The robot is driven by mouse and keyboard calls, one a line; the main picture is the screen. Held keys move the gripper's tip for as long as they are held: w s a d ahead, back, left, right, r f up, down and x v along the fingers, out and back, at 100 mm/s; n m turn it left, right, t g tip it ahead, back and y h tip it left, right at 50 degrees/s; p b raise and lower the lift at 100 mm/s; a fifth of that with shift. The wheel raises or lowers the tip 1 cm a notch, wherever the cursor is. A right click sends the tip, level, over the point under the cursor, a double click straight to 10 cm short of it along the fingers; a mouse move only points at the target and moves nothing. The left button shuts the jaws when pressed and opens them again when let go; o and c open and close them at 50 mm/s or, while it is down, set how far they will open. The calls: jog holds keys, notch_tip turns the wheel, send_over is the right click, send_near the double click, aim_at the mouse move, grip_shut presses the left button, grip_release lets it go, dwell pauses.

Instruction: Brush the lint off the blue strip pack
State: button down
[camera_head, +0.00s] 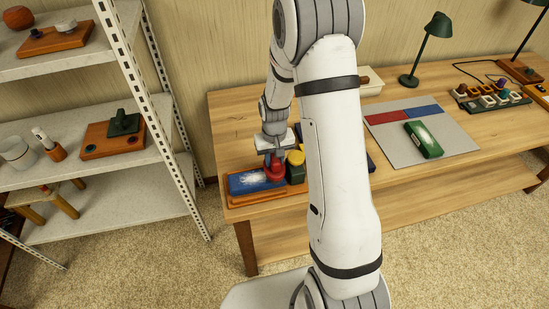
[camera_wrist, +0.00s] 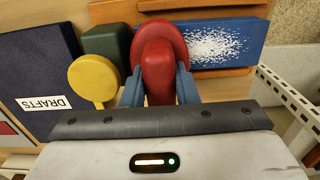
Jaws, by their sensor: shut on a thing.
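The blue strip pack (camera_head: 246,182) lies in an orange-brown wooden tray (camera_head: 262,197) at the table's left front corner. White lint is spread over its top; in the wrist view the pack (camera_wrist: 254,42) shows the lint (camera_wrist: 212,45) to the right of my gripper. My gripper (camera_head: 273,152), with blue fingers in the wrist view (camera_wrist: 160,88), is shut on a red brush-like tool (camera_wrist: 160,65) with a rounded head. The red tool (camera_head: 274,170) is at the pack's right end in the head view. I cannot tell whether it touches the pack.
A dark green block (camera_wrist: 106,43) and a yellow round-topped thing (camera_wrist: 94,78) stand close beside the red tool. A dark blue box labelled DRAFTS (camera_wrist: 35,75) is beyond them. A green pack with white specks (camera_head: 423,139) lies on a grey board (camera_head: 455,140).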

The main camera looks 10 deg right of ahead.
jog(key=shift+a, duration=0.15)
jog(key=shift+a+r, duration=0.1)
jog(key=shift+a, duration=1.85)
jog(key=shift+a+b, duration=0.95)
jog(key=shift+a, duration=3)
jog(key=shift+f, duration=0.25)
jog(key=shift+d+r, duration=0.1)
jog(key=shift+d+r+b, duration=0.1)
jog(key=shift+d+b, duration=0.75)
jog(key=shift+d, duration=5.1)
jog(key=shift+r+p, duration=1.85)
jog(key=shift+r, duration=1.2)
